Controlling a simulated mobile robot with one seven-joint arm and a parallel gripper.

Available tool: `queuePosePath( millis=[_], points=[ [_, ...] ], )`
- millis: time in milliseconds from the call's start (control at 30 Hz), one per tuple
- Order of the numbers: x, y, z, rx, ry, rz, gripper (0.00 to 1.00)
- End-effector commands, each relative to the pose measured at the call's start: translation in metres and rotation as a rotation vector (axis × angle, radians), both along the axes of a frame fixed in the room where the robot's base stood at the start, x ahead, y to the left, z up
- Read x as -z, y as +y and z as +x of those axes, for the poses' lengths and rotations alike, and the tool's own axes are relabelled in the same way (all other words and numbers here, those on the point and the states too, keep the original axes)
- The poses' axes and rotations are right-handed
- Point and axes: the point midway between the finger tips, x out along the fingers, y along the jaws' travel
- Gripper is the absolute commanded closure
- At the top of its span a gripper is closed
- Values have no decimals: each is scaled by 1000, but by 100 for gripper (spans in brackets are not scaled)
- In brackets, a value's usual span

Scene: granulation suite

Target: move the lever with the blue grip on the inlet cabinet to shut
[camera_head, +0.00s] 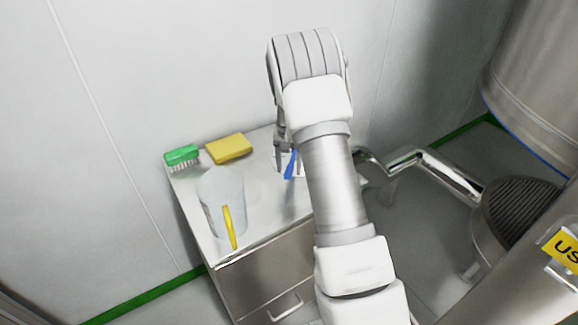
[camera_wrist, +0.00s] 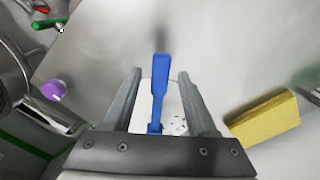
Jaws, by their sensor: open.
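My gripper (camera_head: 289,168) is open above the far right part of a steel cabinet top, partly hidden by my arm. In the wrist view its two fingers (camera_wrist: 160,75) stand apart. A blue paddle-shaped piece (camera_wrist: 160,72) shows between them, with a gap on each side; its blue also shows at the gripper in the head view (camera_head: 290,165). It has a broad far end and a narrow neck. A white speckled patch lies beside it. I cannot tell whether this piece is the lever's blue grip, or how it is mounted. No inlet cabinet is clearly identifiable.
On the steel cabinet (camera_head: 262,236) stand a clear beaker (camera_head: 212,190) with a yellow piece (camera_head: 228,228), a yellow sponge (camera_head: 229,149) and a green brush (camera_head: 182,156). Bent steel piping (camera_head: 435,165) lies right. The wrist view shows a purple knob (camera_wrist: 53,91) and a green handle (camera_wrist: 47,24).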

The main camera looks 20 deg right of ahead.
Motion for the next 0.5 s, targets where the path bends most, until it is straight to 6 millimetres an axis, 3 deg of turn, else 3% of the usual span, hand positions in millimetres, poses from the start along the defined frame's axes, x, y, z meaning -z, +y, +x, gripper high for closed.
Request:
queuePosePath(
  millis=[133,433,500],
  points=[
    [0,0,0,0,0,0,44],
    [-1,0,0,-1,0,0,98],
    [-1,0,0,-1,0,0,100]
  ],
)
